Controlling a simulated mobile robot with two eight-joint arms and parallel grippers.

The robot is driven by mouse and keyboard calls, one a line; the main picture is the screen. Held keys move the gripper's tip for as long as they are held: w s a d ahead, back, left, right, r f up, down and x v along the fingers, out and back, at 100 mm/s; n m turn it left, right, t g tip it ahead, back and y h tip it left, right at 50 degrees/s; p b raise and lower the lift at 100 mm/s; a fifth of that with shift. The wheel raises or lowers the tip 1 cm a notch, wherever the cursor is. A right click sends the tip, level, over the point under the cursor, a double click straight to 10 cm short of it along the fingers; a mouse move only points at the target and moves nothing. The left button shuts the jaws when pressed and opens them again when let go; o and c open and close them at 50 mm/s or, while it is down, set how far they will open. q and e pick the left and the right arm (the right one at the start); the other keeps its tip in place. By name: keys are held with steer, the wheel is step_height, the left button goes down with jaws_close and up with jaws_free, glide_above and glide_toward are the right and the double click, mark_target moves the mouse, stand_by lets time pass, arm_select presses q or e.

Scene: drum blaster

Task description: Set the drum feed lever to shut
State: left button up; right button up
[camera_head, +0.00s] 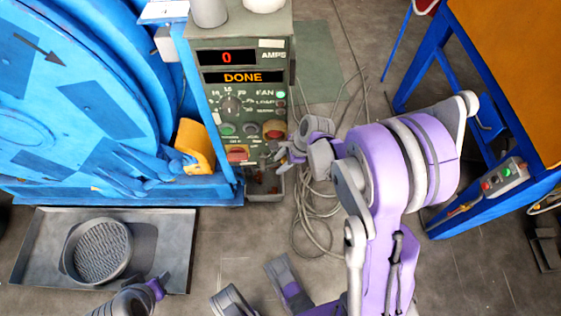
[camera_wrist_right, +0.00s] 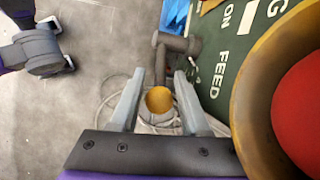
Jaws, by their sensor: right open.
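The drum feed lever (camera_wrist_right: 175,45) is a grey bent arm with a round yellow end (camera_wrist_right: 159,100). It stands out from the green panel beside the lettering FEED and ON in the right wrist view. My right gripper (camera_wrist_right: 157,92) is open, with one finger on each side of the yellow end. I cannot tell whether either finger touches it. In the head view the right gripper (camera_head: 278,156) is at the panel's lower right and hides the lever. My left gripper (camera_head: 160,283) is low at the left, away from the panel; its jaw opening is unclear.
The green control panel (camera_head: 220,125) shows 0 AMPS and DONE. A large red button (camera_wrist_right: 300,105) in a yellow ring is close to my right gripper. The blue drum machine (camera_head: 60,90) is at left, above a grey tray (camera_head: 170,250). Loose cables (camera_head: 315,215) lie on the floor.

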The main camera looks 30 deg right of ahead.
jaws_close()
stand_by(1.4)
